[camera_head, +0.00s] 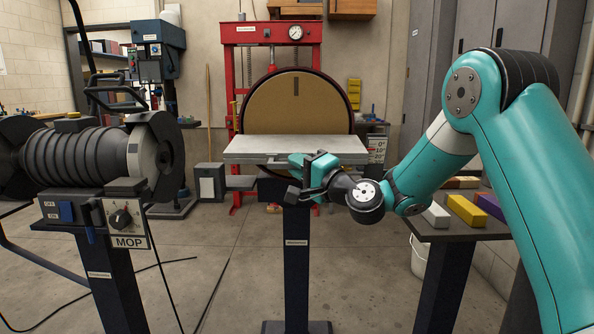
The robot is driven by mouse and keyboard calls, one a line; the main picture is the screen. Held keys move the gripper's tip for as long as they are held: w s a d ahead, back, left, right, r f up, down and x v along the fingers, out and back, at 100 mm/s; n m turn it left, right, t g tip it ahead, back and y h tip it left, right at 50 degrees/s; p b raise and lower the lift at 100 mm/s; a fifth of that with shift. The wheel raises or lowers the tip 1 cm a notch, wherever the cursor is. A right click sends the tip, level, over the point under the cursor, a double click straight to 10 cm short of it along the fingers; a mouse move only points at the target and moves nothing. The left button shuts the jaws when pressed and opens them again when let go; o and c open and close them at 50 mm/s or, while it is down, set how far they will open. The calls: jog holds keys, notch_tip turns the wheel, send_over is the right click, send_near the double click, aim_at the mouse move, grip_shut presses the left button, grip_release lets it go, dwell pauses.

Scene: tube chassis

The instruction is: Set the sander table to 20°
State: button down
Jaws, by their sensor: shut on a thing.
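The disc sander stands in the middle of the camera_head view, with a large tan disc (295,112) in a dark rim. Its grey sander table (262,146) sits in front of the disc and looks about level. A scale plate (376,150) with 0° and 10° marks shows at the table's right, partly cut off by the table and my arm. My gripper (308,178) is at the table's front edge, right of its middle. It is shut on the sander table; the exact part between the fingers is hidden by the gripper.
A polishing machine marked MOP (128,240) stands close at the left. A bench (455,236) with several coloured bars (467,210) is at the right, behind my arm. A red press (229,62) stands behind the sander. Floor around the sander's pedestal (297,260) is mostly clear.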

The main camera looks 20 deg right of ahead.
jog(key=c, duration=1.1)
grip_release()
jog(key=shift+b+v, duration=6.5)
jog(key=shift+v, duration=2.2)
